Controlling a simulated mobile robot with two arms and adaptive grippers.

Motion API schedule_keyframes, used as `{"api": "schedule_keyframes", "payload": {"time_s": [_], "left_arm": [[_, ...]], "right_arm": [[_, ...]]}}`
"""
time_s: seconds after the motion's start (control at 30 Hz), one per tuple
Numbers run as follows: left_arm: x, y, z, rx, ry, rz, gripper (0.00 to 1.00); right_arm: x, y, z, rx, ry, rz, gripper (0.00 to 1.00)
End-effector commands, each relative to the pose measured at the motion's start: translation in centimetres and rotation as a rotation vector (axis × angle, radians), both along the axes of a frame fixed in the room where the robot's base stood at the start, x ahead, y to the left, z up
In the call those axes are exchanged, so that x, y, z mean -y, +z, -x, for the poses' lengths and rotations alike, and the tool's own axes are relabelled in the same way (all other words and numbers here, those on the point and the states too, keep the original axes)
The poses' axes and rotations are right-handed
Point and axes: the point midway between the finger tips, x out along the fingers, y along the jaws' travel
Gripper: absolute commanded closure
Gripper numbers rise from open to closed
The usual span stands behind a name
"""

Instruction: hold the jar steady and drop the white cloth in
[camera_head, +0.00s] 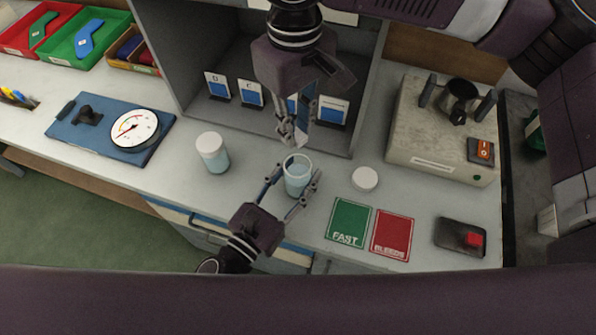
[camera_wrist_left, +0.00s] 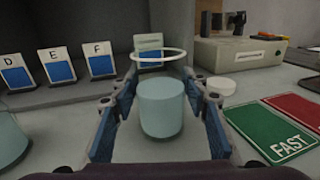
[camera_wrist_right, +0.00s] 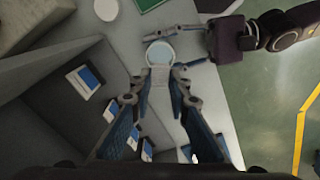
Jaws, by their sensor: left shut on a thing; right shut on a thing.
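The open clear jar (camera_head: 298,178) holds pale blue liquid and stands upright on the bench. It also shows in the left wrist view (camera_wrist_left: 160,108). My left gripper (camera_head: 291,190) is shut around the jar, one finger on each side. My right gripper (camera_head: 288,135) points down above and just behind the jar's mouth. In the right wrist view, its fingertips (camera_wrist_right: 160,86) are shut on a small, pale piece that looks like the white cloth (camera_wrist_right: 160,76). The cloth overlaps the jar (camera_wrist_right: 159,50) in that view; it is hard to make out in the head view.
A lidded jar (camera_head: 212,152) stands left of the open jar. A loose white lid (camera_head: 365,178), a green FAST card (camera_head: 348,221) and a red card (camera_head: 392,234) lie to the right. A grey booth (camera_head: 185,65) with labelled cards stands behind, and a dial gauge (camera_head: 134,128) is at left.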

Motion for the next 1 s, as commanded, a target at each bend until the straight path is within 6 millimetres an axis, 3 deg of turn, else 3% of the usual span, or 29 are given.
{"api": "schedule_keyframes", "payload": {"time_s": [1.0], "left_arm": [[0.0, 0.0, 0.0, 0.001, 0.0, 0.001, 0.87]], "right_arm": [[0.0, -5.2, 0.0, -0.001, -0.001, 0.001, 0.91]]}}
